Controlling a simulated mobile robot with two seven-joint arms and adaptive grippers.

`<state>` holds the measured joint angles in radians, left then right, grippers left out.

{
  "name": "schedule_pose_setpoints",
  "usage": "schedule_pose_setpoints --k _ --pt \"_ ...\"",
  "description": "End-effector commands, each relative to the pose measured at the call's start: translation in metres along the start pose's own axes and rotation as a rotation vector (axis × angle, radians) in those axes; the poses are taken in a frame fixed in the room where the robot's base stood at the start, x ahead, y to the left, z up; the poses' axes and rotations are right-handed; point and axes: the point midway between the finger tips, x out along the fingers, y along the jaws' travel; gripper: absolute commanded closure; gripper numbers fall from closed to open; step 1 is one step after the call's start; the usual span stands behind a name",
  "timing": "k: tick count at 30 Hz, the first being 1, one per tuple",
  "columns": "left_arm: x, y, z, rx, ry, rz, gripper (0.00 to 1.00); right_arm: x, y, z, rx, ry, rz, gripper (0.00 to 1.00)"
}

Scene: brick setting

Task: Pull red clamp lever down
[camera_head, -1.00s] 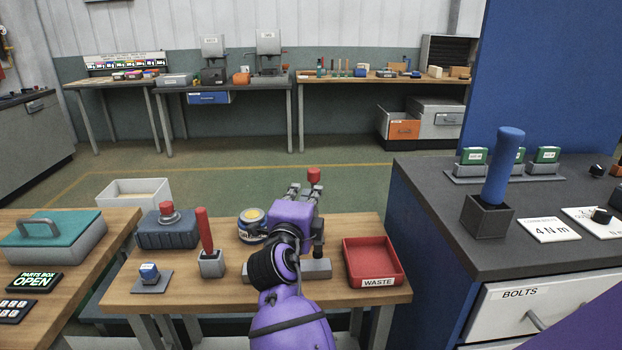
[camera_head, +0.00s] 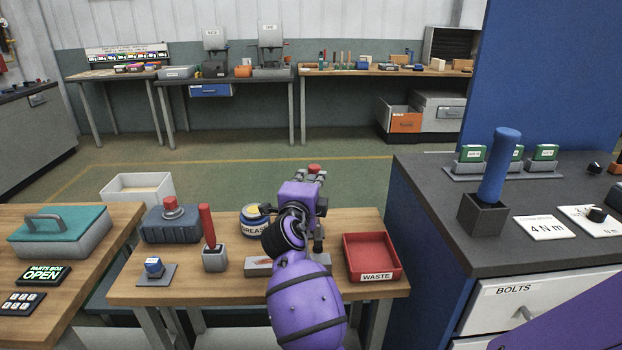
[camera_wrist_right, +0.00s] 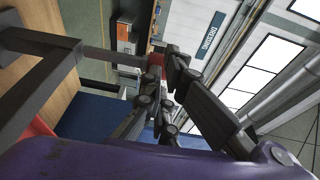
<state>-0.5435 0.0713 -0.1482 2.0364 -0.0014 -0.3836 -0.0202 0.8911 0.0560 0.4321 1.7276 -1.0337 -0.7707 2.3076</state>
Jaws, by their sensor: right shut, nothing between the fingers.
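The clamp's red lever knob (camera_head: 315,169) shows just past my right gripper (camera_head: 311,178) in the head view. The clamp's grey base (camera_head: 258,263) sits on the wooden bench; my arm hides much of the clamp. In the right wrist view the red knob (camera_wrist_right: 156,60) is at the end of a grey bar, close beside the dark fingertips (camera_wrist_right: 167,80). My right gripper is shut with nothing held between its fingers. Whether the fingers touch the knob cannot be told. My left gripper is out of view.
A red WASTE tray (camera_head: 372,273) stands right of the clamp. A GREASE tin (camera_head: 254,222), a red-handled lever (camera_head: 208,225) and a blue box with a red button (camera_head: 171,222) stand left. A dark-topped cabinet (camera_head: 435,215) rises at the right.

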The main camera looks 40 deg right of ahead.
Motion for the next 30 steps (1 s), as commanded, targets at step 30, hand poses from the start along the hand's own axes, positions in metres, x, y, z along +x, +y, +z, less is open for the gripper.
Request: schedule_pose_setpoints --k 30 --pt "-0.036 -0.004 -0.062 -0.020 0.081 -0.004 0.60 0.046 -0.024 0.014 -0.098 -0.003 0.406 1.00"
